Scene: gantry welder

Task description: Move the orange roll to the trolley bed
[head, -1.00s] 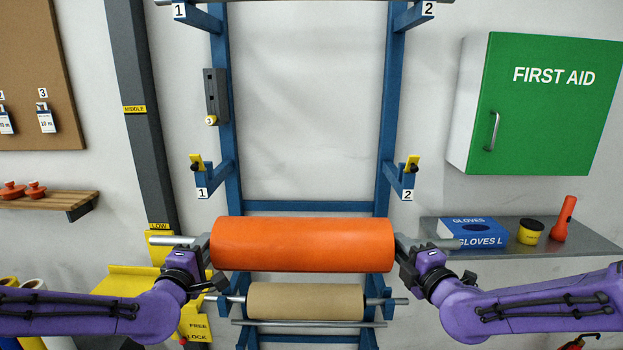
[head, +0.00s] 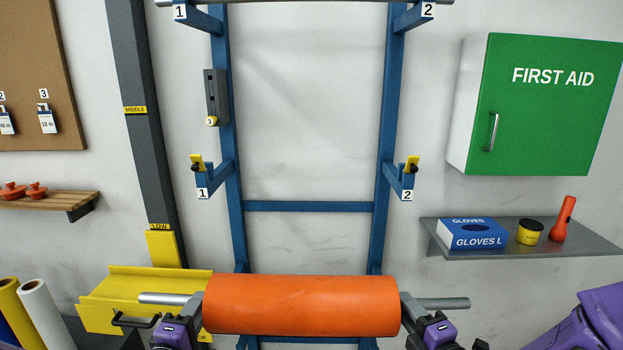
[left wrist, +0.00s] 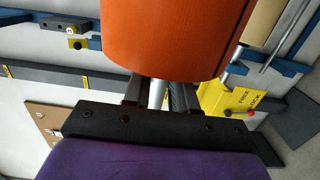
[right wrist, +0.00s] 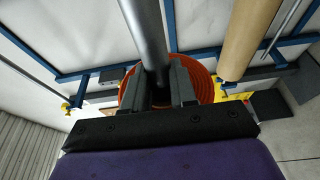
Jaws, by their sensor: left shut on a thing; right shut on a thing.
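The orange roll (head: 300,305) hangs level in front of the blue rack, with a grey bar sticking out of both its ends. My left gripper (head: 196,312) is shut on the bar just left of the roll; the left wrist view shows its jaws (left wrist: 155,95) around the bar beside the orange face. My right gripper (head: 410,312) is shut on the bar just right of the roll; its jaws (right wrist: 160,85) show on the bar in the right wrist view. A yellow bed-like tray (head: 145,290), perhaps the trolley bed, is at the left, partly behind the bar's left end.
The blue rack (head: 232,130) has empty middle hooks. A tan roll (right wrist: 250,35) shows in the right wrist view. A grey shelf (head: 540,247) with a glove box stands right, below the green first aid cabinet (head: 545,105). Yellow and white rolls (head: 42,312) stand lower left.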

